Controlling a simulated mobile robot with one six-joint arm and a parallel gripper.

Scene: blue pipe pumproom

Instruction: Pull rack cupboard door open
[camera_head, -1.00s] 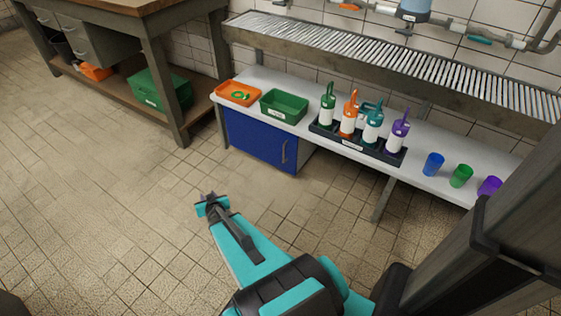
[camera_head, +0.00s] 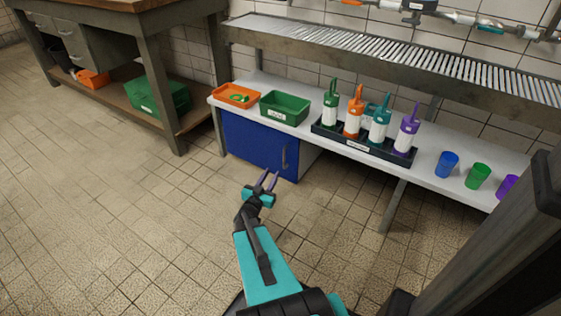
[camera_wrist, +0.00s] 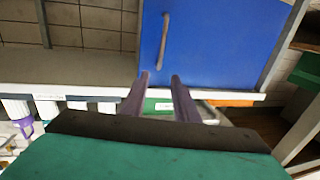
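The rack cupboard has a blue door (camera_head: 254,142) and hangs under the left part of the rack's worktop; the door looks shut. Its grey vertical handle (camera_head: 285,157) is near the door's right edge. My gripper (camera_head: 268,179) is in front of and below the door, with two purple-grey fingers apart and nothing between them. In the wrist view, which appears upside down, the blue door (camera_wrist: 222,45) fills the upper middle. The handle (camera_wrist: 163,42) shows just beyond my open fingers (camera_wrist: 160,78), apart from them.
The rack's worktop (camera_head: 325,135) holds an orange tray (camera_head: 236,94), a green bin (camera_head: 284,107), a black caddy (camera_head: 362,147) with several bottles, and coloured cups (camera_head: 446,164). A rack leg (camera_head: 393,205) stands right of the cupboard. A workbench (camera_head: 150,55) is at left. The floor before the door is clear.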

